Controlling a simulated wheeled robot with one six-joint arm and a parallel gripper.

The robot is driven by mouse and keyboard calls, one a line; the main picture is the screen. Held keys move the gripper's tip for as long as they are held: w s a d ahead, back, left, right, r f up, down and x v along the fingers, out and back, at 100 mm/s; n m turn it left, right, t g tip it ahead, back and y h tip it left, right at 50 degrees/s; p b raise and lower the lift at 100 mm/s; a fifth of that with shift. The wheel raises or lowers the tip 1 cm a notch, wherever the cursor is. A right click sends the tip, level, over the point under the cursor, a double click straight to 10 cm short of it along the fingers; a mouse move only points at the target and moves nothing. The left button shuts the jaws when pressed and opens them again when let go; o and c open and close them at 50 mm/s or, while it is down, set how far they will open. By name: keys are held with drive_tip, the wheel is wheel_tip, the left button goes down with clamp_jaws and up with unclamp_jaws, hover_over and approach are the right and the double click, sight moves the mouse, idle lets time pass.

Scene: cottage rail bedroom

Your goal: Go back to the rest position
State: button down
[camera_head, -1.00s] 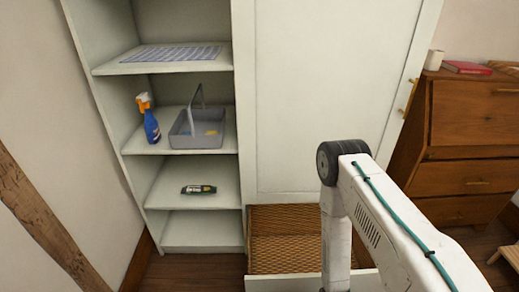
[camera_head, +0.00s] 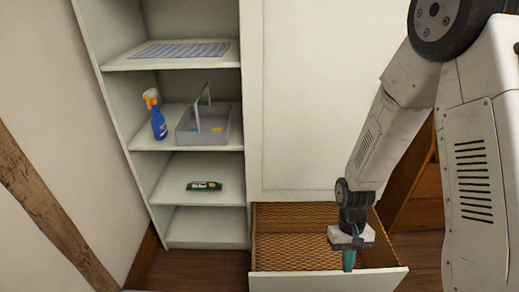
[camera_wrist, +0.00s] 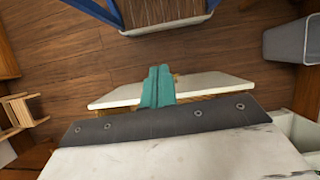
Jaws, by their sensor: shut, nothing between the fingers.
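My gripper (camera_head: 348,260) shows in the head view with teal fingers, pointing down over the open drawer at the base of the cabinet. In the wrist view its teal fingers (camera_wrist: 158,86) are together with nothing between them. The fingers appear in front of the drawer's white front panel (camera_head: 328,283); I cannot tell whether they touch it. My arm fills the right side of the head view.
The open drawer (camera_head: 290,219) has a woven tan lining and looks empty. Left of it, shelves hold a patterned cloth (camera_head: 182,49), a blue spray bottle (camera_head: 158,122), a grey caddy (camera_head: 187,138) and a dark green item (camera_head: 204,186). The cabinet door (camera_head: 305,120) is shut.

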drive_tip(key=s+d+r+t, duration=0.1)
drive_tip(key=s+r, duration=0.3)
drive_tip(key=r, duration=0.7)
drive_tip(key=s+r+t, duration=0.3)
drive_tip(key=s+r, duration=0.1)
drive_tip(key=r, duration=0.8)
drive_tip(key=s+d+r+t, duration=0.1)
drive_tip(key=s+r, duration=0.4)
drive_tip(key=r, duration=0.6)
drive_tip(key=shift+d+r+t, duration=0.2)
drive_tip(key=shift+d+t, duration=0.1)
drive_tip(key=shift+t, duration=0.3)
